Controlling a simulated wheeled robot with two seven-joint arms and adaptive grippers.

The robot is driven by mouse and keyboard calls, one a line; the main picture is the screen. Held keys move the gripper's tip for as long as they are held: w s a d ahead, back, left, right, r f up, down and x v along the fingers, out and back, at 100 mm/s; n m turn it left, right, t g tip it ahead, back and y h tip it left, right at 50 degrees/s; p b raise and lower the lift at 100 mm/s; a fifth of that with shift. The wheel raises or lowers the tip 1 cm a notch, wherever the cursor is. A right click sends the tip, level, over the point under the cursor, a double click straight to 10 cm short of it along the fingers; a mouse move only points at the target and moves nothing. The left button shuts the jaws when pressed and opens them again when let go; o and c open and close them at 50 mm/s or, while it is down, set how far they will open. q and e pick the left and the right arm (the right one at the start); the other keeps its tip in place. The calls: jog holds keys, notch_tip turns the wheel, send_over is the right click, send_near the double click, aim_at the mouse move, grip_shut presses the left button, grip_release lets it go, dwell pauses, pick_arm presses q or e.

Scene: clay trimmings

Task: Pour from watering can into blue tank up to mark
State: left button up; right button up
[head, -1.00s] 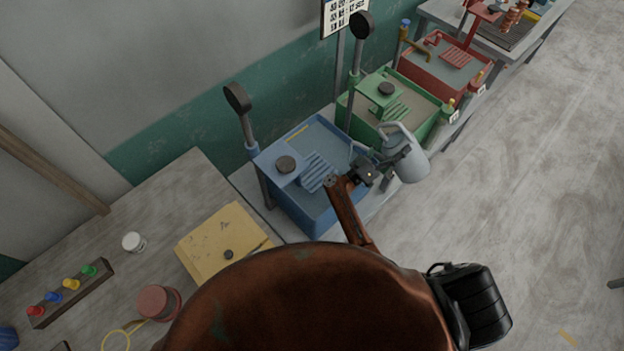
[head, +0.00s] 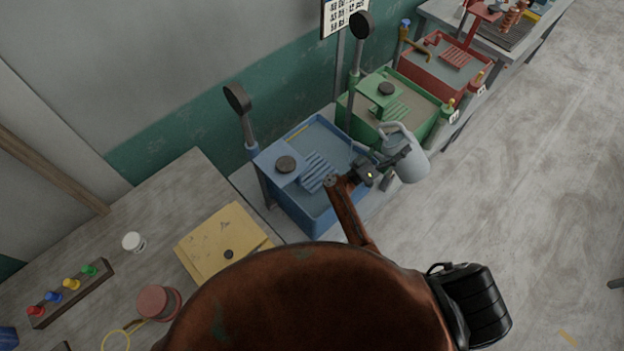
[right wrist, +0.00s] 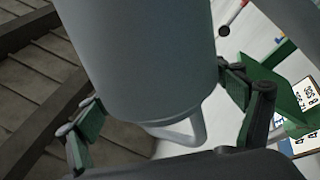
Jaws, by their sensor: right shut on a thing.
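The blue tank (head: 303,217) stands beside the table, with a grey-blue surface inside, a ribbed step and a small yellow strip (head: 298,130) near its back left wall. The grey watering can (head: 414,168) is held in the air at the tank's right side, tilted with its spout toward the tank. My right gripper (head: 392,160) is shut on the can. In the right wrist view, green finger pads (right wrist: 165,100) stand on both sides of the can's body (right wrist: 140,50). I cannot make out any stream from the spout. My left gripper is out of view.
Dark round discs on posts (head: 237,98) rise by the tanks. A yellow board (head: 205,240) lies on the wooden table (head: 170,195). The floor at right is open.

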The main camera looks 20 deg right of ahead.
aim_at(395, 139)
jog(key=shift+w+r, duration=0.1)
jog(key=shift+r, duration=0.25)
jog(key=shift+w+a+r+n+t+p, duration=0.4)
jog(key=shift+r+n+p, duration=0.15)
jog(key=shift+n+p, duration=0.15)
dwell(1.3)
jog(key=shift+w+a+r+n+t+p, duration=0.4)
jog(key=shift+r+n+p, duration=0.2)
jog(key=shift+n+p, duration=0.1)
jog(key=shift+s+d+r, duration=0.1)
jog(key=shift+s+d, duration=0.05)
dwell(1.0)
jog(key=shift+s+d+r+m+g+p, duration=0.1)
jog(key=shift+s+d+m+g+p, duration=0.15)
jog(key=shift+m, duration=0.2)
jog(key=shift+s+d+r+m+g+p, duration=0.1)
jog(key=shift+s+m+g+p, duration=0.05)
jog(key=shift+m+p, duration=0.25)
